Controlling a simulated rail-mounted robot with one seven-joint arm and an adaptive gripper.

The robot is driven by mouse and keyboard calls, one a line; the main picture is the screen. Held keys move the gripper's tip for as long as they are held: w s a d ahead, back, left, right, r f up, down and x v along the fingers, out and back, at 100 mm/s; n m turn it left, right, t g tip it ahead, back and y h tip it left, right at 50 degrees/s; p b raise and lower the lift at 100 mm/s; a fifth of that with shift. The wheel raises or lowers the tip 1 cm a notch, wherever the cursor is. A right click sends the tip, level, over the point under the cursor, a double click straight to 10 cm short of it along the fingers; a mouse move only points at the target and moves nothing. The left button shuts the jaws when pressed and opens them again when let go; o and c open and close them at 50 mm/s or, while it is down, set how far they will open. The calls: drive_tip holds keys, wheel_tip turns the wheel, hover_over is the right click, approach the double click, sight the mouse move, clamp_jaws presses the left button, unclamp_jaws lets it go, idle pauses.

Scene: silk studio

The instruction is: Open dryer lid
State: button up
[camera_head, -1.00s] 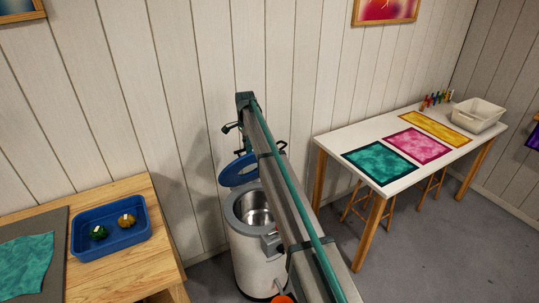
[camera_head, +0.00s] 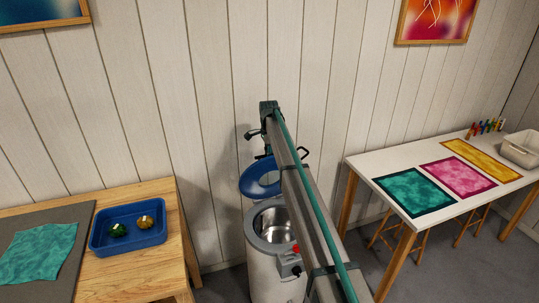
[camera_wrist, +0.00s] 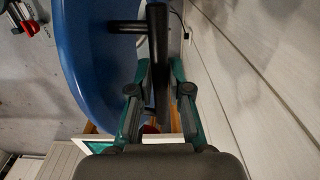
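The dryer (camera_head: 277,270) is a pale round drum with a steel inside, below the wall. Its blue lid (camera_head: 256,180) stands raised at a steep tilt behind the opening, and the opening is uncovered. In the wrist view the lid (camera_wrist: 88,60) fills the left side, with a black bar handle (camera_wrist: 158,50) on it. My gripper (camera_wrist: 160,72) has a teal finger on each side of this handle. Whether the fingers touch it is unclear. In the head view my arm covers part of the lid and dryer, and the fingertips are hard to make out.
A wooden table (camera_head: 187,247) with a blue tray (camera_head: 100,250) stands at the left. A white table (camera_head: 375,164) with coloured cloths stands at the right. The panelled wall (camera_head: 210,120) is close behind the lid. Grey floor is open at the lower right.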

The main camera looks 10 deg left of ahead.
drive_tip(key=o, duration=0.3)
drive_tip(key=shift+w+f, duration=0.2)
drive_tip(key=shift+s+r, duration=0.15)
drive_tip(key=shift+r, duration=0.3)
wheel_tip(320, 180, up, 12)
drive_tip(key=shift+f, duration=0.2)
